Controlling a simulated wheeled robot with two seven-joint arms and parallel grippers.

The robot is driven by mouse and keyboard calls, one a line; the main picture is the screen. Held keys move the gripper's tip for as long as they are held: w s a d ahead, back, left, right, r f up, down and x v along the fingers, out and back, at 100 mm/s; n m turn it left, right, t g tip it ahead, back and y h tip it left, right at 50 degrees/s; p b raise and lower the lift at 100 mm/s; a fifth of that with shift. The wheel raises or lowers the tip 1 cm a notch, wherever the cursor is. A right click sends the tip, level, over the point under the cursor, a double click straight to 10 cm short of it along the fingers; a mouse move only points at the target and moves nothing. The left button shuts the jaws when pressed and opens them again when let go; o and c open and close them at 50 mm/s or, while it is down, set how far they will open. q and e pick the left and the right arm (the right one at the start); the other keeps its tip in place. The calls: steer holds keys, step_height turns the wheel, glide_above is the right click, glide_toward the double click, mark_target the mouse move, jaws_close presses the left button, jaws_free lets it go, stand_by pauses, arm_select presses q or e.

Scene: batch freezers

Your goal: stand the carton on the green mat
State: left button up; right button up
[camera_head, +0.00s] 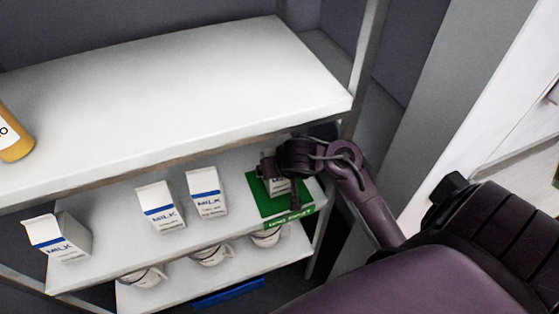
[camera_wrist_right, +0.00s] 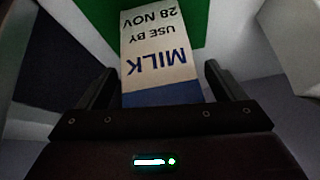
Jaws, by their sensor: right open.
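A white and blue milk carton (camera_head: 279,186) stands on the green mat (camera_head: 299,210) at the right end of the middle shelf, partly hidden by my right gripper (camera_head: 272,172). In the right wrist view the carton (camera_wrist_right: 160,45) shows its MILK and USE BY print, with the green mat (camera_wrist_right: 100,17) behind it. My right gripper (camera_wrist_right: 158,85) is open, with one finger on each side of the carton's blue top end; I cannot tell whether either touches it. My left gripper is not in view.
Three more milk cartons, (camera_head: 62,238), (camera_head: 160,206) and (camera_head: 206,193), stand on the middle shelf (camera_head: 110,262) to the left. Several cups (camera_head: 210,255) stand on the shelf below. The upper shelf (camera_head: 190,90) overhangs, with an orange bottle (camera_head: 14,138) at its left.

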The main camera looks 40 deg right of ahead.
steer(key=p+v, duration=0.5)
steer(key=v, duration=0.6)
steer(key=shift+s+a, duration=0.1)
